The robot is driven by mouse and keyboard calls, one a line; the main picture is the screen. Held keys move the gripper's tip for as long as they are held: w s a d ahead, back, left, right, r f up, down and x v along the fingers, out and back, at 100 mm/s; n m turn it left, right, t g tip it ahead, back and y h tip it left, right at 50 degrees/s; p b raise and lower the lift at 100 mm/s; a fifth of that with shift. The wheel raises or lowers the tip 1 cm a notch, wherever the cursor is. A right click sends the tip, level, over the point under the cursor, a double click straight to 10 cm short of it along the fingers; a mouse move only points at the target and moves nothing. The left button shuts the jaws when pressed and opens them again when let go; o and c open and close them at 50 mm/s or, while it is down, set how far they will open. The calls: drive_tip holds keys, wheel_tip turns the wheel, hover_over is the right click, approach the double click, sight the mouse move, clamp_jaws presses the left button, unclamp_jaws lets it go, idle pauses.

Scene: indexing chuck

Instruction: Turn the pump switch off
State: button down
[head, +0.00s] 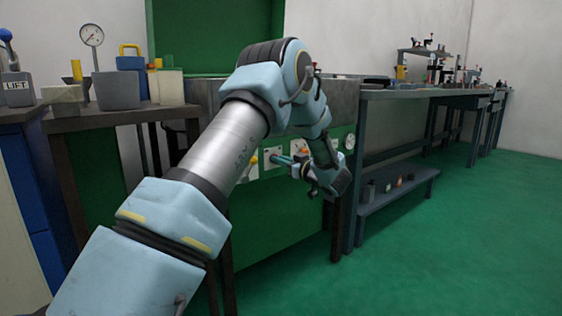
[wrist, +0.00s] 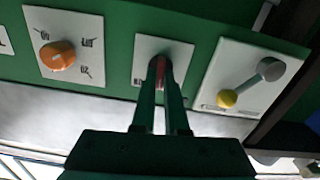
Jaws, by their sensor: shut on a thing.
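My gripper (wrist: 166,85) reaches the green control panel (wrist: 118,60) and its two fingers are shut on a narrow red switch (wrist: 159,68). The switch sits on a white plate (wrist: 144,47) between two other plates. The fingers hide most of the switch, so I cannot tell its position, and no label on it is readable. In the head view my gripper (head: 277,159) points left at the panel front (head: 262,207), and the switch itself cannot be made out there.
In the wrist view, an orange rotary knob (wrist: 58,55) is left of the switch. A lever with a yellow ball (wrist: 227,98) is close on the right. In the head view, a bench with a low shelf (head: 398,189) stands right, and the green floor (head: 470,240) is clear.

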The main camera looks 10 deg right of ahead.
drive_tip(key=n+b, duration=0.1)
drive_tip(key=n, duration=0.3)
drive_tip(key=shift+f+n, duration=0.1)
drive_tip(key=shift+n, duration=0.3)
idle(0.4)
drive_tip(key=c, duration=0.9)
unclamp_jaws()
drive_tip(key=shift+a, duration=0.1)
drive_tip(key=shift+c, duration=0.2)
drive_tip(key=shift+s, duration=0.1)
drive_tip(key=p+v, duration=0.1)
drive_tip(key=v, duration=0.9)
drive_tip(key=shift+s+d, duration=0.25)
drive_tip(key=shift+s, duration=0.05)
